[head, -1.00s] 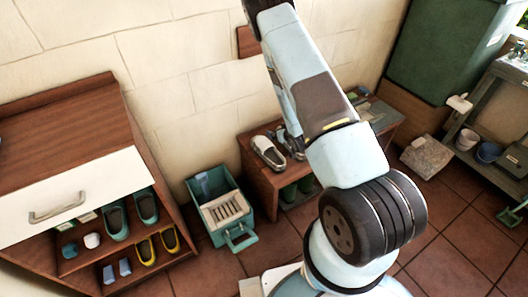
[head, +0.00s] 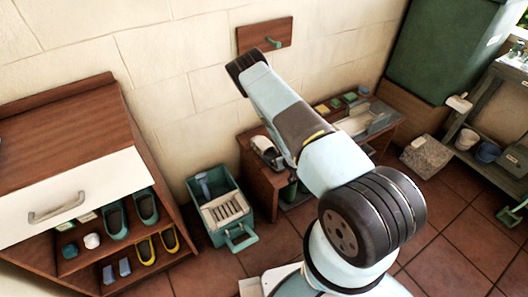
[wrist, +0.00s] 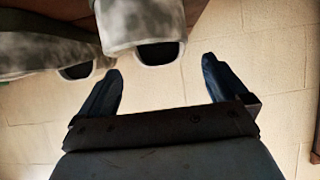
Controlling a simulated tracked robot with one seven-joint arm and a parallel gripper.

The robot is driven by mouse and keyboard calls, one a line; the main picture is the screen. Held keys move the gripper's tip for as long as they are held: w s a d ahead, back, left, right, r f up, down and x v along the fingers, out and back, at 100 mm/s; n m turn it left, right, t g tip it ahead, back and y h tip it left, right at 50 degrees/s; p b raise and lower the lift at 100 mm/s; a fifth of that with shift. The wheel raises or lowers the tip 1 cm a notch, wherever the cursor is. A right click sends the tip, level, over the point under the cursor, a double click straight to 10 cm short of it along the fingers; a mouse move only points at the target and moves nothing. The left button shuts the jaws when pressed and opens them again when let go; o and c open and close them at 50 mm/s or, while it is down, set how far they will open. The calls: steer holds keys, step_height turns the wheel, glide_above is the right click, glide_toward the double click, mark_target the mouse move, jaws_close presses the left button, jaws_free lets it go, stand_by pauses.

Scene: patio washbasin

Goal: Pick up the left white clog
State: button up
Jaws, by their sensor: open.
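A white clog (head: 266,150) sits on the low brown bench (head: 258,176) by the wall, at the left end of the bench. My arm covers the place to its right, so the other clog is hidden in the head view. In the wrist view two pale clogs show at the top, one centred (wrist: 140,22) and one at the left (wrist: 45,48); both are cut off by the frame. My gripper (wrist: 161,65) is open and empty. The centred clog's end lies just beyond the space between the fingers.
A green crate (head: 241,207) stands on the floor left of the bench. A wooden cabinet (head: 50,135) with shoes on its shelves is further left. A wall board with a green peg (head: 262,35) hangs above. Small items (head: 350,98) lie at the bench's back right.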

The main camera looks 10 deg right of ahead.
mark_target(269, 151)
steer(key=shift+x, duration=3.95)
steer(key=shift+d, duration=0.1)
steer(key=shift+c, duration=0.5)
steer(key=c, duration=0.7)
